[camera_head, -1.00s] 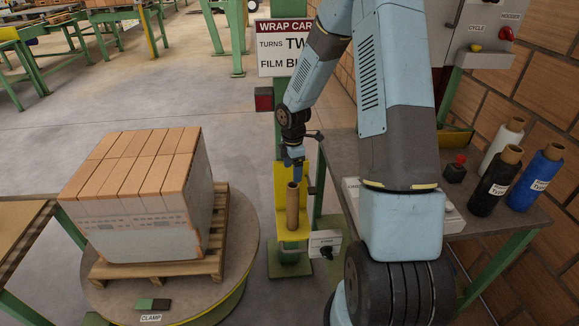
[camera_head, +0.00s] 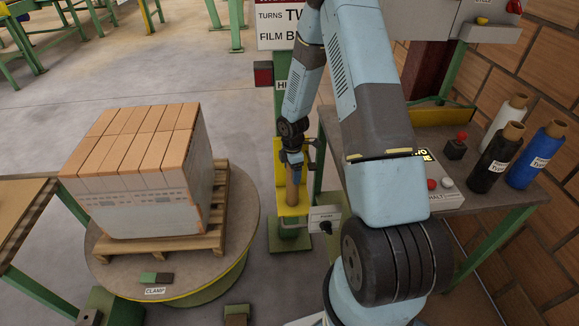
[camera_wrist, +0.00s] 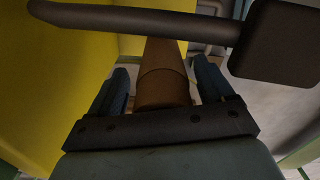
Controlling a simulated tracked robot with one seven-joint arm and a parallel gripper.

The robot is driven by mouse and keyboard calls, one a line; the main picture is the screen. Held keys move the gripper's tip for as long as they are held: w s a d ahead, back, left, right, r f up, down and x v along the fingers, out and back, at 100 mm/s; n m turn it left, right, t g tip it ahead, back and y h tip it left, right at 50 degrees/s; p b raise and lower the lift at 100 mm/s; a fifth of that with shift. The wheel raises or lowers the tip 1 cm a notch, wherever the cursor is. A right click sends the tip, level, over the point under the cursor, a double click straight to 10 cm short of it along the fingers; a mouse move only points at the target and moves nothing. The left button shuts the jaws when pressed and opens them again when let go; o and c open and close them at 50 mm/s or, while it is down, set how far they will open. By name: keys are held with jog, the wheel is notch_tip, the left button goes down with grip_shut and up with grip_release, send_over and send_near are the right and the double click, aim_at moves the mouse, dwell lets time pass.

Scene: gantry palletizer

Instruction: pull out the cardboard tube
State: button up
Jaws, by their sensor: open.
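The brown cardboard tube (camera_head: 291,190) stands upright in the yellow carriage (camera_head: 293,211) on the green mast. It also shows in the wrist view (camera_wrist: 164,75), between my two blue fingers. My gripper (camera_head: 291,162) is at the top of the tube, pointing down, with its fingers open on either side of it (camera_wrist: 160,88). A dark bar (camera_wrist: 140,22) crosses in front of the tube in the wrist view. The head view does not show whether the fingers touch the tube, and its lower end is hidden in the carriage.
A pallet of boxes (camera_head: 150,180) stands on the round turntable (camera_head: 245,235) at left. At right, a table (camera_head: 490,205) holds black, white and blue film rolls (camera_head: 535,157) and a control box (camera_head: 440,195). A small box with a knob (camera_head: 325,219) sits beside the carriage.

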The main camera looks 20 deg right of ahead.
jog(key=c, duration=1.1)
jog(key=shift+c, duration=0.2)
